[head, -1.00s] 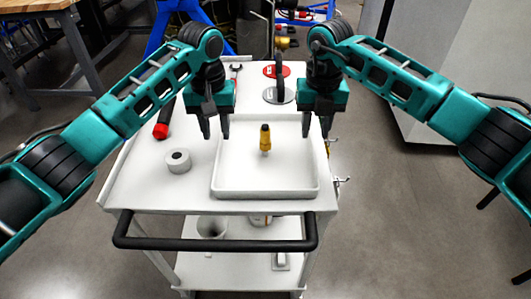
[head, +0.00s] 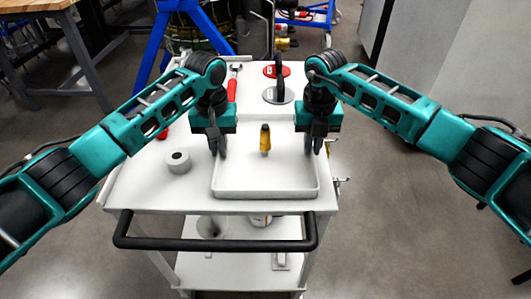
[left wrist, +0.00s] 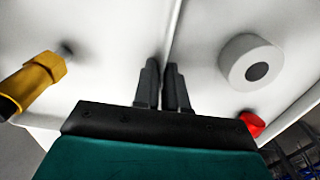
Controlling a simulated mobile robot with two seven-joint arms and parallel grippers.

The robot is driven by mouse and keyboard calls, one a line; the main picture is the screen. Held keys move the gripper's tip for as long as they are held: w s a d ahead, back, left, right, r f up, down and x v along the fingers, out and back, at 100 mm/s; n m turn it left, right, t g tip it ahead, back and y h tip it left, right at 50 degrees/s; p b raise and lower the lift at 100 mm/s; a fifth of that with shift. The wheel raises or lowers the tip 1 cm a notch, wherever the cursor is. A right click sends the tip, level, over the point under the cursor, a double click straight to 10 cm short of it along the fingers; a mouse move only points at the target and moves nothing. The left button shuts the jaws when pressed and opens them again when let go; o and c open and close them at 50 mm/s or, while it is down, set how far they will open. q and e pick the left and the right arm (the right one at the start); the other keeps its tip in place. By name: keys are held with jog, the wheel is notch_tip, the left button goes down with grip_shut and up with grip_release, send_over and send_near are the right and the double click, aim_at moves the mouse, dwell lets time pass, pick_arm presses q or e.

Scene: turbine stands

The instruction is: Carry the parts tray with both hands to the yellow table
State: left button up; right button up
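The parts tray (head: 268,192) is a shallow white tray on top of a white cart. The tray rests on the cart. I see no yellow table.
On the cart top (head: 140,185) are a grey roll (head: 178,162), a red-handled tool (head: 233,85) and a red disc (head: 278,71). A black handle bar (head: 215,244) crosses the cart's near side. Grey floor is clear at right; a workbench (head: 45,45) stands far left.

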pick_arm(q)
grip_shut()
pick_arm(e)
grip_shut()
pick_arm(q)
jog(key=shift+r, duration=0.15)
pick_arm(e)
jog(key=shift+r, duration=0.2)
